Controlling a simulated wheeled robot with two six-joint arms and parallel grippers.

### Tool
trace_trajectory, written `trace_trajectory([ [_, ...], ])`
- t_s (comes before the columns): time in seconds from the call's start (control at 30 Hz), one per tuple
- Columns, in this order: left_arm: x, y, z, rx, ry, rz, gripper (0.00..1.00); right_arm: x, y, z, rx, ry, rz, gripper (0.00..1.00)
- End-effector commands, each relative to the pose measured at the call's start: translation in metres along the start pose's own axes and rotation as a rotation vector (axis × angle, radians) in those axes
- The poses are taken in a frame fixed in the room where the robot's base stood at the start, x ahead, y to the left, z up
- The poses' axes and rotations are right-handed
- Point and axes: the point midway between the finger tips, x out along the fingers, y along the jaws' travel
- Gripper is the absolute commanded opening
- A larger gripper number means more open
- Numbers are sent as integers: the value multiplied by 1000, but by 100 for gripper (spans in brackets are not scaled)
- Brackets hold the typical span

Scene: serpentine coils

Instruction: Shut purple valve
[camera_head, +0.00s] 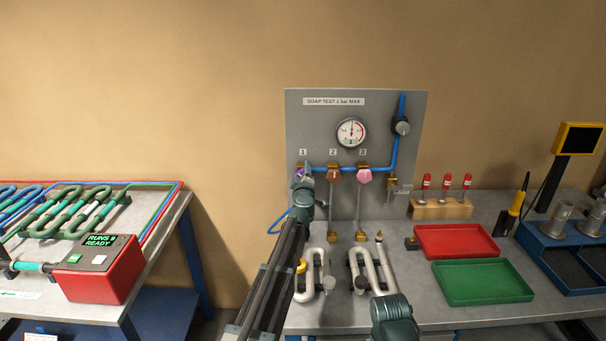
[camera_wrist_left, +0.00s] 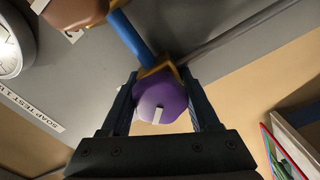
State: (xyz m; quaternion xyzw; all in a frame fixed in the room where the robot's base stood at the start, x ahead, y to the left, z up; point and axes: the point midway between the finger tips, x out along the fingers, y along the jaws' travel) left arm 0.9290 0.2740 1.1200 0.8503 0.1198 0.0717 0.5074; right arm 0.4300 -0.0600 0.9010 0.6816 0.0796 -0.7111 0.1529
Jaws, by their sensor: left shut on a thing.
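The purple valve (camera_head: 299,174) is the leftmost of three knobs on the grey test panel, under the number 1. It is mostly hidden behind my left gripper (camera_head: 303,180) in the head view. In the left wrist view the purple valve (camera_wrist_left: 160,103) sits between the two fingers of my left gripper (camera_wrist_left: 160,85), which is shut on it. A white mark shows on the knob's face. A brass fitting and a blue pipe are behind it.
An orange-brown valve (camera_head: 333,175) and a pink valve (camera_head: 365,175) sit to the right on the panel (camera_head: 411,115), below a gauge (camera_head: 351,132). Bent metal tubes (camera_head: 314,275) stand on the bench below. Red (camera_head: 456,254) and green (camera_head: 482,297) trays lie at right.

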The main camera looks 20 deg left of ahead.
Motion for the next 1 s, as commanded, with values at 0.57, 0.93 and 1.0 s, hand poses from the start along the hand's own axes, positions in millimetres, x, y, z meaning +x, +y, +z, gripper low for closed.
trace_trajectory([
  [0.57, -1, -1, 1, 516, -1, 0, 6, 1, 0, 0, 0, 0, 0, 0],
  [0.93, -2, -1, 1, 716, -1, 1, 6, 1, 0, 0, 0, 0, 0, 0],
  [1.0, -2, -1, 1, 737, -1, 1, 6, 1, 0, 0, 0, 0, 0, 0],
])
